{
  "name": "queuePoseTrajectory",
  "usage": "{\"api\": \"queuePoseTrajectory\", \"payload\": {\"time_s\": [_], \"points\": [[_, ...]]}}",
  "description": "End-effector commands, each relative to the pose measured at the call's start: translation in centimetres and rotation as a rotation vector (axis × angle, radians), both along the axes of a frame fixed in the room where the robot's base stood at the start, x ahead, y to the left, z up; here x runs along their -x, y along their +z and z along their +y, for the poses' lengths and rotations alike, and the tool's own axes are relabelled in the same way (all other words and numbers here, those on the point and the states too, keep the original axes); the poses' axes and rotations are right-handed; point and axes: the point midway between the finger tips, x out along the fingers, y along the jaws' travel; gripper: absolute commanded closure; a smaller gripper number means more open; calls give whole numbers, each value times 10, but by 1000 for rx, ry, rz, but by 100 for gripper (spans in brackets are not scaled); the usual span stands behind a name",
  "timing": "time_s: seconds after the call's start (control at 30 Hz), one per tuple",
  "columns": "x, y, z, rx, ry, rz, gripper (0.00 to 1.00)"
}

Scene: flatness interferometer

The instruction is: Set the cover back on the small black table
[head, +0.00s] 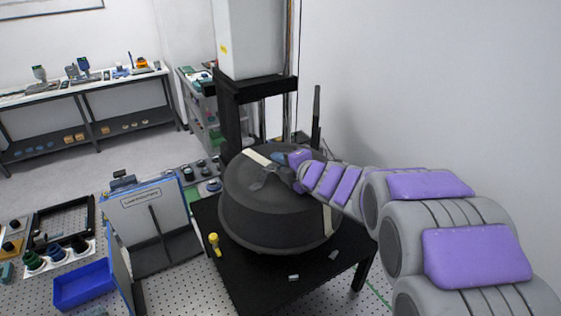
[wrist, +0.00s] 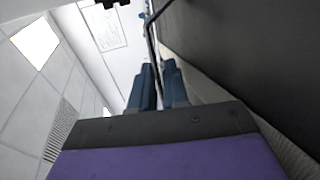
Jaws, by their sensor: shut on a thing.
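The cover (head: 275,215) is a large dark grey round drum with cream bands, upright over the small black table (head: 262,287) in the head view. I cannot tell whether its lower rim touches the tabletop. My gripper (head: 280,158) is at the top of the cover, reaching in from the right; its blue fingertips are partly hidden there. In the wrist view my gripper (wrist: 158,88) has its two blue fingers close together on a thin dark bar (wrist: 152,40), which looks like the cover's handle. A dark surface fills the right of that view.
A tall instrument column (head: 250,40) on a black frame stands behind the cover. A yellow-topped item (head: 214,243) and small pale pieces (head: 293,277) lie on the black table. Left are a panelled case (head: 160,225) and a blue tray (head: 82,287). A wall closes the right side.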

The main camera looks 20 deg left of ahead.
Motion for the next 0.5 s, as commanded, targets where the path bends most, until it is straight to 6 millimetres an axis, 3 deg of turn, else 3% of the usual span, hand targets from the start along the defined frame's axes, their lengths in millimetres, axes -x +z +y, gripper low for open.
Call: {"api": "queuePoseTrajectory", "payload": {"time_s": [0.5], "points": [[0,-6,0,-1,-1,-1,100]]}}
